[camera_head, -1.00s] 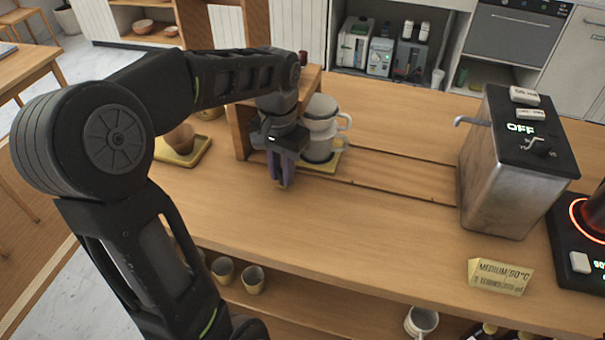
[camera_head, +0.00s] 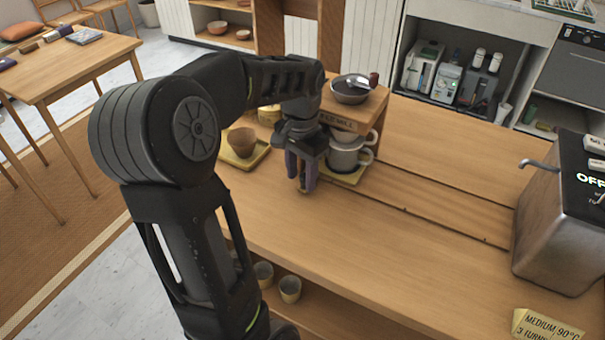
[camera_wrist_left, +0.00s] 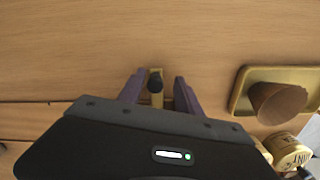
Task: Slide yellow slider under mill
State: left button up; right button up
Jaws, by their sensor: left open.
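The yellow slider (camera_head: 347,179) sits on the counter track and carries a grey cup (camera_head: 345,160) with a pale dripper (camera_head: 343,138) on top. The wooden mill stand (camera_head: 379,112) has a dark bowl-like mill top (camera_head: 350,88). The cup and dripper stand at or below its front edge; how far under is unclear. My left gripper (camera_head: 302,183) points down just left of the slider. In the left wrist view its purple fingers (camera_wrist_left: 160,92) are open, one on each side of a black knob (camera_wrist_left: 155,84) on a yellow strip. Contact is not clear. My right gripper is not in view.
A yellow tray (camera_head: 262,157) with a brown cup (camera_head: 241,141) stands left of the mill. A metal boiler (camera_head: 560,230) stands at the right. Track grooves cross the counter (camera_head: 400,260) toward the boiler. Its front area is clear. Small cups (camera_head: 290,288) are on the shelf below.

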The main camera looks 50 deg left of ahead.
pick_arm(q)
jog(key=shift+r, duration=3.9)
